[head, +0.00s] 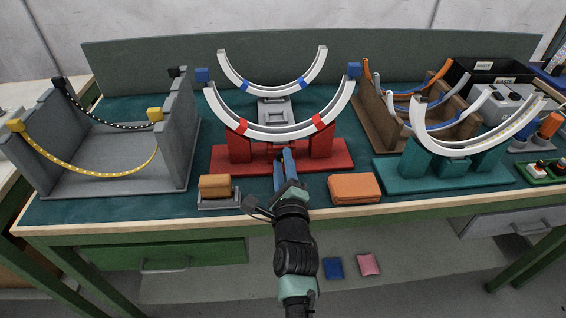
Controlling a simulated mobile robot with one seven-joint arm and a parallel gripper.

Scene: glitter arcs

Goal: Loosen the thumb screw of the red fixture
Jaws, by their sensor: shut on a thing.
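The red fixture (228,158) stands in the middle of the bench, with a red base and two red uprights. A white arc with red bands (268,132) rests in it, open side up, with a blue block at each end. My gripper (284,153) reaches in from the front to the middle of the red fixture, between its uprights. It is shut at the place of the thumb screw, which the fingers hide, so I cannot see how far the screw is turned.
A grey rack (110,160) is at the left, a teal fixture (440,175) at the right. A second white arc (273,88) stands behind.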

